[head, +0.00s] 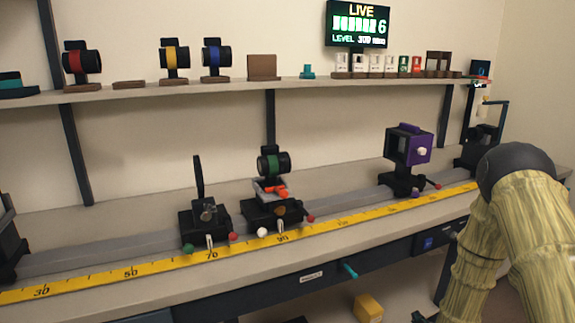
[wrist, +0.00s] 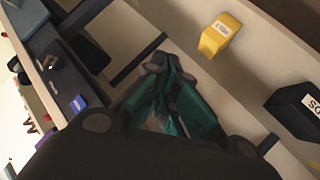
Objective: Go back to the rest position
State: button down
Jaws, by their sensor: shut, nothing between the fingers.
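My gripper (wrist: 163,68) shows in the wrist view with its dark and teal fingers together at the tips. It is shut and empty. It hangs in front of the bench and points down toward the lower level, apart from everything there. In the head view my arm comes in at the lower right, over the right end of the bench, and bends down out of the frame. The gripper itself is mostly out of that view.
A bench with a yellow ruler (head: 130,272) carries a rail with a green-ringed lens (head: 273,163), a black mount (head: 207,215) and a purple box (head: 408,145). The shelf (head: 225,88) above holds several lenses. A yellow box (wrist: 219,35) and a black box (wrist: 297,112) sit below.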

jog(key=s+a+f+m+g+y, duration=0.1)
jog(key=s+a+f+g, duration=0.2)
jog(key=s+a+f, duration=0.45)
jog(key=s+a+f+m+g+y, duration=0.1)
jog(key=s+a+f+g+y, duration=0.25)
jog(key=s, duration=0.75)
jog(key=s+a+f+m+g, duration=0.1)
jog(key=s+a+f+g, duration=0.1)
jog(key=s, duration=0.6)
jog(key=s+a+f+g, duration=0.1)
jog(key=s+a+g, duration=0.15)
jog(key=s, duration=0.55)
jog(key=s+a+f+m+g, duration=0.1)
jog(key=s+a+f+g, duration=0.15)
jog(key=s, duration=0.55)
notch_tip(320, 180, up, 20)
jog(key=p, duration=1.9)
jog(key=shift+w+a+t+h, duration=0.15)
jog(key=shift+a+t+h, duration=0.05)
jog(key=shift+t+h, duration=0.2)
